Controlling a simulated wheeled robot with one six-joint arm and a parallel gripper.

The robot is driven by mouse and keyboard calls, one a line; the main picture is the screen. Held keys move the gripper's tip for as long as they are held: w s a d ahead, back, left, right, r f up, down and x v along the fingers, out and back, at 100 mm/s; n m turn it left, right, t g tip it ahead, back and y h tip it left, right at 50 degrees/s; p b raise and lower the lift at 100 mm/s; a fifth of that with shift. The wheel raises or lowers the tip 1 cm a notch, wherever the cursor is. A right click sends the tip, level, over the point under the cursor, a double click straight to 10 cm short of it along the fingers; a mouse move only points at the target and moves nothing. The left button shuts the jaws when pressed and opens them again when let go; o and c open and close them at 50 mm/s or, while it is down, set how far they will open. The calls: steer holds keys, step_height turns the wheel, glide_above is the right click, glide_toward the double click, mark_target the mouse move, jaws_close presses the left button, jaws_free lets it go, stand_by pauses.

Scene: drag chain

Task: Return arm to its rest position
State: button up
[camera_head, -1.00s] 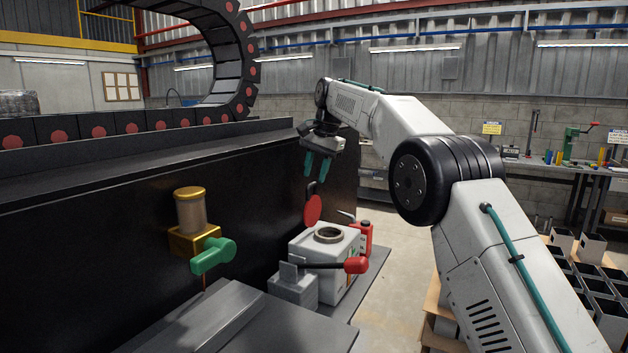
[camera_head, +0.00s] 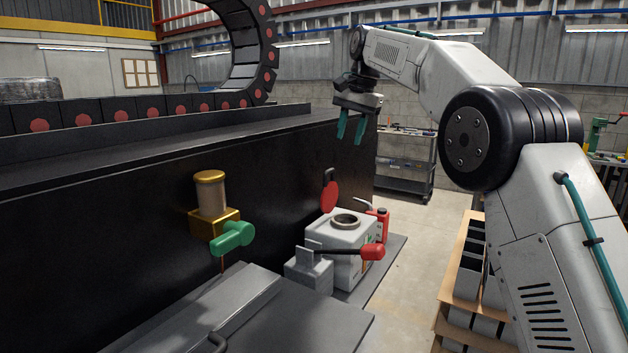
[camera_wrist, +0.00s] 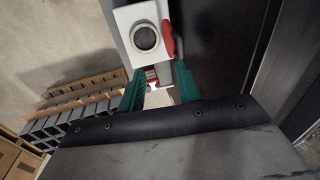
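My gripper (camera_head: 351,127) hangs in the air above the white box, its two green fingers pointing down and apart with nothing between them. The white box (camera_head: 338,240) has a round opening on top and stands on a grey ledge beside the black machine side. In the wrist view the white box (camera_wrist: 131,18) with its round opening lies beyond the green fingers (camera_wrist: 158,92). The drag chain (camera_head: 150,113), black with red discs, runs along the top of the machine and curves upward at the back.
A brass unit with a green handle (camera_head: 234,236) sticks out from the machine side. A lever with a red knob (camera_head: 372,252) and a red bottle (camera_head: 379,223) are by the box. Open floor (camera_head: 412,232) lies between.

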steer(key=s+d+n, duration=0.1)
steer(key=s+d, duration=0.2)
steer(key=s, duration=0.6)
steer(key=s+d+n+h, duration=0.1)
steer(key=s+d, duration=0.3)
steer(key=s, duration=0.5)
steer(key=s+d+n, duration=0.1)
steer(key=s+d, duration=0.2)
steer(key=s, duration=0.6)
steer(key=s+d+f+n, duration=0.1)
steer(key=s+d+f, duration=0.1)
steer(key=s+f, duration=0.7)
steer(key=s+d+f+n+h, duration=0.1)
steer(key=s+d+f+n, duration=0.1)
steer(key=s+f, duration=0.8)
steer(key=s+d, duration=0.1)
steer(key=s, duration=0.5)
steer(key=shift+s, duration=0.3)
